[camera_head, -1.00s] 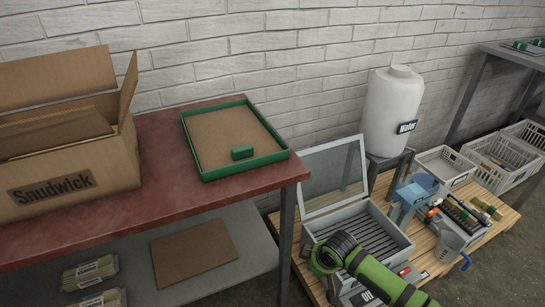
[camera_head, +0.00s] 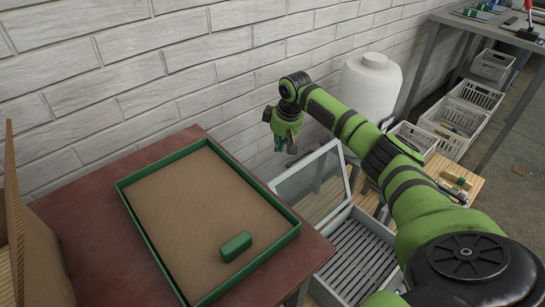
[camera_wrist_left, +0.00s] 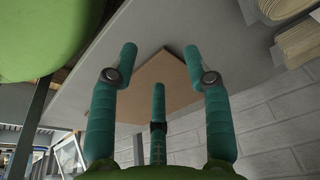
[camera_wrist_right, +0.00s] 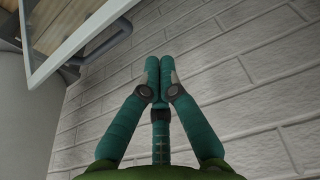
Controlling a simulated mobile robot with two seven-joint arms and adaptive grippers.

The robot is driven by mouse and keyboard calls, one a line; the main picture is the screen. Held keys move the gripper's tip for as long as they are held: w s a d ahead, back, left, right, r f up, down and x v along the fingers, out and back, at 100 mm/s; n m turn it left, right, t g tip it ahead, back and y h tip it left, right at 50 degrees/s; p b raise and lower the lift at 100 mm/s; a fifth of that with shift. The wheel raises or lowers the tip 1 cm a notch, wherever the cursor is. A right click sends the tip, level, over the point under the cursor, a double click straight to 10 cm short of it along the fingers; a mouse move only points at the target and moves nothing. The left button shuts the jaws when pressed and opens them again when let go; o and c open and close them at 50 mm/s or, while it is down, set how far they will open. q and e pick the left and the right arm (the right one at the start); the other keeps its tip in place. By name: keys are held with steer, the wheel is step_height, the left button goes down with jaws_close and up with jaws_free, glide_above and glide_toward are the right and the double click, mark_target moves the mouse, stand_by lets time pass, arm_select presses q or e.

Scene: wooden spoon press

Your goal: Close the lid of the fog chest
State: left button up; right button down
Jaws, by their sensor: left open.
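The fog chest (camera_head: 357,262) is a grey box with a slatted inside, standing low on a wooden pallet right of the red table. Its lid (camera_head: 318,187), a grey frame with a clear pane, stands open, tilted up toward the wall. My right gripper (camera_head: 278,155) hangs near the lid's upper edge, on the wall side. In the right wrist view its fingers (camera_wrist_right: 158,68) are together with nothing between them, and the lid frame (camera_wrist_right: 85,38) shows at upper left, apart from them. My left gripper (camera_wrist_left: 160,55) is open and empty in the left wrist view.
The red table (camera_head: 92,215) carries a green-rimmed tray (camera_head: 145,232) with a green block (camera_head: 236,247). A white water tank (camera_head: 371,90) stands behind my right arm. The left wrist view shows a grey shelf (camera_wrist_left: 90,75) with a cardboard sheet (camera_wrist_left: 160,85).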

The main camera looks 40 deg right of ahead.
arm_select(q)
steer(key=w+b+v, duration=0.1)
steer(key=b+v, duration=0.2)
steer(key=v, duration=0.5)
steer(key=shift+r+t, duration=0.2)
steer(key=shift+t, duration=0.1)
arm_select(e)
step_height(320, 180, down, 8)
steer(key=s, duration=0.1)
steer(key=shift+s+r, duration=0.15)
steer(key=shift+s, duration=0.15)
arm_select(q)
steer(key=shift+a, duration=0.1)
